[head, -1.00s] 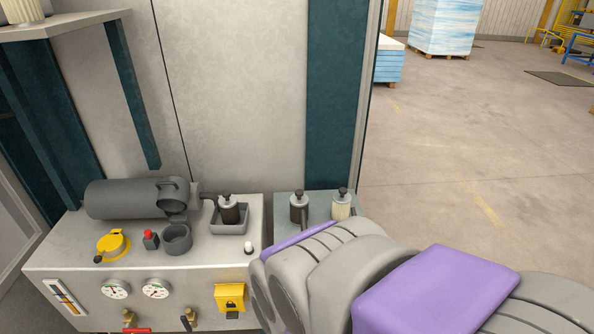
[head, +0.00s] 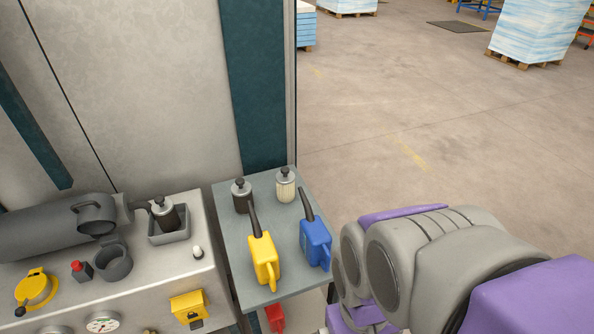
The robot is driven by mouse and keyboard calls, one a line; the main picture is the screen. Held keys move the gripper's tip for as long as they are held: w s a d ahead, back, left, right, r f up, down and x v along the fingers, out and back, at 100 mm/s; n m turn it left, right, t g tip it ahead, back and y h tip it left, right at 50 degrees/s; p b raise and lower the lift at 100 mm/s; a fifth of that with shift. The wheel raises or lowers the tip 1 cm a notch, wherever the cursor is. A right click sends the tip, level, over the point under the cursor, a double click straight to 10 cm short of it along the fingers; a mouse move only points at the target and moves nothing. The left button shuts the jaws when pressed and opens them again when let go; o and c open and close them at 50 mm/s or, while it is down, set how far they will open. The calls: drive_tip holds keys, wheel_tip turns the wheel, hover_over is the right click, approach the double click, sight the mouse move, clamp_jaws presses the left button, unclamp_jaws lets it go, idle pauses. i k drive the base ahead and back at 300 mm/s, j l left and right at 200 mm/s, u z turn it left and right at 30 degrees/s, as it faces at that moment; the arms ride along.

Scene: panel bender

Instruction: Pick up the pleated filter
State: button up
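A cream, ribbed cylinder with a dark knob on top, which looks like the pleated filter (head: 286,187), stands upright at the back of the small grey side table (head: 232,253). To its left stands a dark cylinder of similar shape with a grey top (head: 241,198). Another dark cylinder (head: 167,217) sits in a small grey tray (head: 182,236) on the machine's bench. My arm fills the lower right of the head view, right of the table. My gripper is not visible.
A large dark grey housing (head: 45,232) lies on the bench. Open floor (head: 440,110) stretches right.

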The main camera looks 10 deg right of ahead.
sight(285, 178)
drive_tip(key=u, duration=1.5)
drive_tip(key=z, duration=1.5)
drive_tip(key=i+l+u, duration=0.3)
drive_tip(key=i+l, duration=0.25)
